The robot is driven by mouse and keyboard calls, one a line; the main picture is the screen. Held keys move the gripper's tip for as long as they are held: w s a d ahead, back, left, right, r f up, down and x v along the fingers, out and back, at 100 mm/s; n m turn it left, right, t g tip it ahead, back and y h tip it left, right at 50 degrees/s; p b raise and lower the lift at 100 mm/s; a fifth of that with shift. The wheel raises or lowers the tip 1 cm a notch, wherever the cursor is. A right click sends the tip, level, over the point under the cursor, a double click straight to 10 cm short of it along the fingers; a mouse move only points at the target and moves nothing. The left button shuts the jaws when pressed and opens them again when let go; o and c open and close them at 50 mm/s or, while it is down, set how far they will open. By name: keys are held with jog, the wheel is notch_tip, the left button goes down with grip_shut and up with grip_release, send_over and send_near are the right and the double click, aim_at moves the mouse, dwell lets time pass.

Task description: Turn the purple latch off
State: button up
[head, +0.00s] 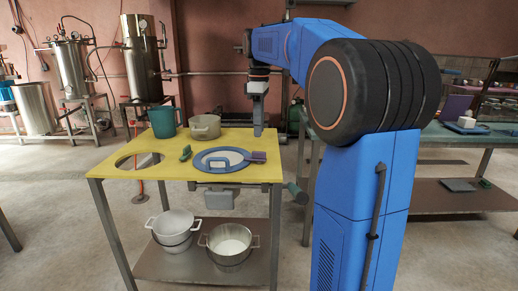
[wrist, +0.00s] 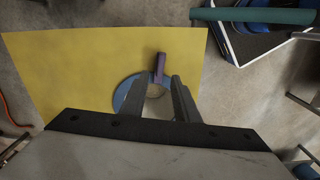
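The purple latch (head: 258,157) is a small block at the right end of the blue ring-shaped fixture (head: 203,165), which lies on the yellow table (head: 120,150) around a white disc. In the wrist view the purple latch (wrist: 160,67) shows as a narrow bar at the upper edge of the blue ring (wrist: 121,95). My gripper (head: 258,132) points down above the back right part of the table, with nothing in it. In the wrist view its two fingers (wrist: 158,98) are spread apart, just short of the latch in the picture, and they hide part of the ring.
A teal mug (head: 162,122), a metal pot (head: 205,126) and a small green piece (head: 186,153) stand on the table. A round hole is at its left. Pots (head: 229,245) fill the lower shelf. A green-topped table (head: 450,138) stands at the right.

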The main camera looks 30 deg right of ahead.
aim_at(259, 152)
notch_tip(259, 152, down, 8)
jog(key=shift+f, duration=0.1)
dwell(0.4)
grip_shut()
